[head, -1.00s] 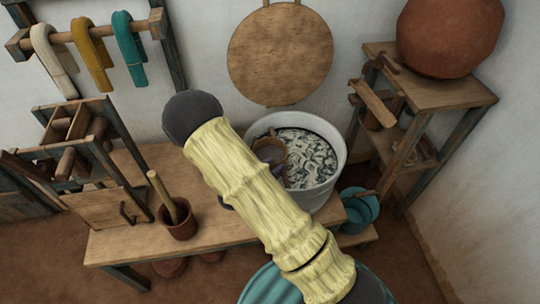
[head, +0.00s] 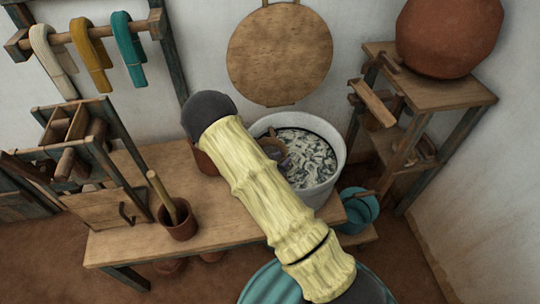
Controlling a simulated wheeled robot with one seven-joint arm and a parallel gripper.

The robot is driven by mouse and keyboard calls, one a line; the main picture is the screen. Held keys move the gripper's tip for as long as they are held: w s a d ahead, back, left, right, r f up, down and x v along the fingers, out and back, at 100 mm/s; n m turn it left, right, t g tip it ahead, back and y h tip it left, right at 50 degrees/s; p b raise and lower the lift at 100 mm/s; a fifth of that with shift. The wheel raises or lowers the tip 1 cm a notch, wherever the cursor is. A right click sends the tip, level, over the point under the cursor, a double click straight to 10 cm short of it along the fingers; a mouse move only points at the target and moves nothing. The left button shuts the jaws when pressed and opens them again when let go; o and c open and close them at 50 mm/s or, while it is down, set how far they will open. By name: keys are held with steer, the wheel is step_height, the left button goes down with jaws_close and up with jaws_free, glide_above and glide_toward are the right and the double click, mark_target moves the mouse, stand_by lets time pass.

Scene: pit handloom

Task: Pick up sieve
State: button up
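My arm crosses the middle of the head view and hides part of the bench and tub. My gripper does not show; it is hidden behind the arm. I cannot pick out the sieve for certain. A round tan disc (head: 279,55) with a loop at its top hangs on the back wall, and I cannot tell whether it is a sieve. A brown round vessel (head: 273,147) shows in part at the left inside of the white tub (head: 337,146), partly behind my arm.
The tub of dark, pale-swirled liquid stands on a wooden bench (head: 135,247). A clay pot with a stick (head: 179,222) stands at the front left, another clay pot (head: 205,163) behind my arm. A teal bucket (head: 359,212) and a shelf stand (head: 440,95) are at right.

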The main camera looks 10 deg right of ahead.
jaws_close()
steer(key=shift+s+f, duration=0.1)
stand_by(0.3)
steer(key=shift+a+r, duration=0.1)
steer(key=shift+r, duration=0.25)
step_height(320, 180, up, 10)
steer(key=shift+f+p, duration=0.25)
steer(key=shift+p, duration=0.15)
